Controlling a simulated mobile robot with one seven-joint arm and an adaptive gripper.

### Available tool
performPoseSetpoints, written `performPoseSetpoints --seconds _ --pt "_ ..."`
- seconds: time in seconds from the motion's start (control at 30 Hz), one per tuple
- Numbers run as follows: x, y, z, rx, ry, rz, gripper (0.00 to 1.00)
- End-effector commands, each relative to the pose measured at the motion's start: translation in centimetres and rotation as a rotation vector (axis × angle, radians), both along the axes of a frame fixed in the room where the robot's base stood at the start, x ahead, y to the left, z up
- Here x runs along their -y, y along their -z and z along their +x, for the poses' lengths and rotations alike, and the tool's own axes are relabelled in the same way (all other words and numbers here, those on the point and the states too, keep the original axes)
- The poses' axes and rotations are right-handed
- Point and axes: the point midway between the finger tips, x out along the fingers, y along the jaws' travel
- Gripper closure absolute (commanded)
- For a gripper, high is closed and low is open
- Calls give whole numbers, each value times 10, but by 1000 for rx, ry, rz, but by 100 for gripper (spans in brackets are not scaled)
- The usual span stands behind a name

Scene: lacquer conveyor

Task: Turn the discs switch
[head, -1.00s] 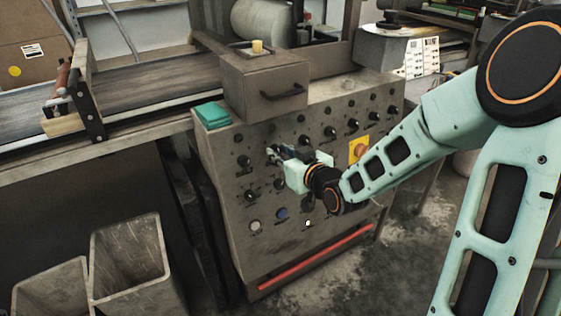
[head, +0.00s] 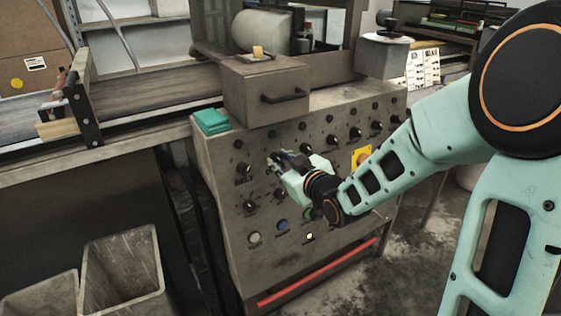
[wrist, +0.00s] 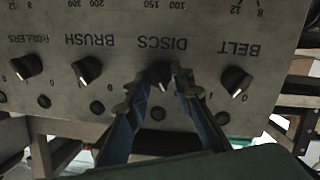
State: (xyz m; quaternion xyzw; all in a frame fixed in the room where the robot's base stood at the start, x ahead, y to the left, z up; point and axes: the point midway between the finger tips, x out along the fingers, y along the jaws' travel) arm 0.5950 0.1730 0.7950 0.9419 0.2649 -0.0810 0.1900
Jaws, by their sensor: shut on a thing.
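The discs switch (wrist: 160,74) is a black knob under the upside-down label DISCS in the wrist view. My gripper (wrist: 160,88) has its two fingers on either side of this knob and is shut on it. In the head view my gripper (head: 276,160) is at the upper left of the grey control panel (head: 222,175), and the knob there is hidden by the fingers.
The brush knob (wrist: 87,69) and the belt knob (wrist: 236,80) flank the discs switch, with the rollers knob (wrist: 27,67) farther left. A drawer box (head: 240,95) and a teal block (head: 211,121) sit atop the panel. Grey bins (head: 120,265) stand at lower left.

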Motion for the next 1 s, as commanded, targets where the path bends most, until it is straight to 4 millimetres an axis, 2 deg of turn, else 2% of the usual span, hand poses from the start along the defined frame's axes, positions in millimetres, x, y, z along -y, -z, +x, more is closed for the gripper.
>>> performPoseSetpoints --seconds 0.07,0.1,0.23,0.63,1.0 --pt "0 0 0 -1 -1 -1 100" --pt "0 0 0 -1 -1 -1 75" --pt "0 0 0 -1 -1 0 61" --pt "4 -2 -6 0 1 -1 61" --pt "26 -14 -47 1 0 -3 61"
